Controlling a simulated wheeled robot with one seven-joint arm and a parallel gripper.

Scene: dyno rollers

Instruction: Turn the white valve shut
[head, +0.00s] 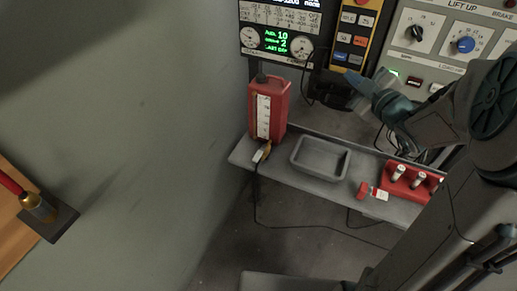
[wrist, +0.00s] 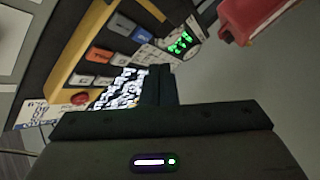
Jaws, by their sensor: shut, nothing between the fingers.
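I cannot make out a white valve in either view. My gripper (head: 352,78) reaches in from the right in the head view, in front of the lower part of the yellow-edged button panel. In the wrist view my gripper (wrist: 161,70) shows as dark fingers held together with nothing between them. The fingers hide part of what lies beyond them.
The yellow-edged button panel (head: 353,32) stands beside a gauge display (head: 278,42) and a grey knob panel (head: 445,42). Below, a shelf (head: 330,189) carries a red box (head: 283,104), a grey tray (head: 320,177) and a red rack (head: 397,189).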

